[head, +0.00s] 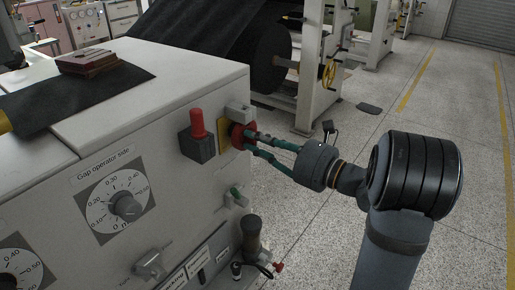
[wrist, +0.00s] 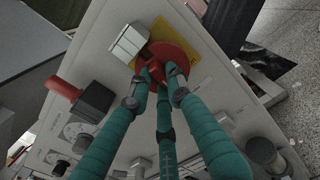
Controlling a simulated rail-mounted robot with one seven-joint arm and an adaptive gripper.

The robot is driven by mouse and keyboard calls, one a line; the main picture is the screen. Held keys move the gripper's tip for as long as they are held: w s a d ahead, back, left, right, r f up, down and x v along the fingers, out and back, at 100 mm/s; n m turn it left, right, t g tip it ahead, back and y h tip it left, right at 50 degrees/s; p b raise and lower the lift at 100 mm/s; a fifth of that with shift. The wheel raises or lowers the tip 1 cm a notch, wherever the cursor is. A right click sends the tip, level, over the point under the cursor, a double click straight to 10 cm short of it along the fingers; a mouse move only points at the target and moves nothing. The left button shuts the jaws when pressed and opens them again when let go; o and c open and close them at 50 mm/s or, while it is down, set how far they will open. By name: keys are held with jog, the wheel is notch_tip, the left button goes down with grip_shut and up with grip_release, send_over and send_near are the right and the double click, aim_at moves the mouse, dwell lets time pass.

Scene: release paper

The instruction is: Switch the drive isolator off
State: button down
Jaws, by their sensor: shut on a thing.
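The drive isolator appears as a red rotary knob (head: 237,131) on a yellow plate (head: 224,138) at the end face of the pale machine cabinet. The wrist view shows the red knob (wrist: 180,53) on its yellow plate (wrist: 187,27) near the top middle. My gripper (head: 248,139) has teal fingers and comes from the right. In the wrist view its fingertips (wrist: 158,80) are closed around the red handle at the knob's front. The fingers cover much of the handle, so I cannot tell its exact angle.
A red lever (head: 197,123) on a dark block sits just left of the isolator. A gap dial (head: 126,205) is on the front face. The floor at right is open.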

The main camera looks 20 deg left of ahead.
jog(key=shift+r+n+b, duration=0.1)
jog(key=shift+n+b, duration=0.3)
jog(key=shift+n, duration=0.2)
jog(key=c, duration=1.6)
grip_release()
jog(key=v, duration=1.2)
jog(key=x, duration=1.2)
jog(key=shift+m, duration=0.3)
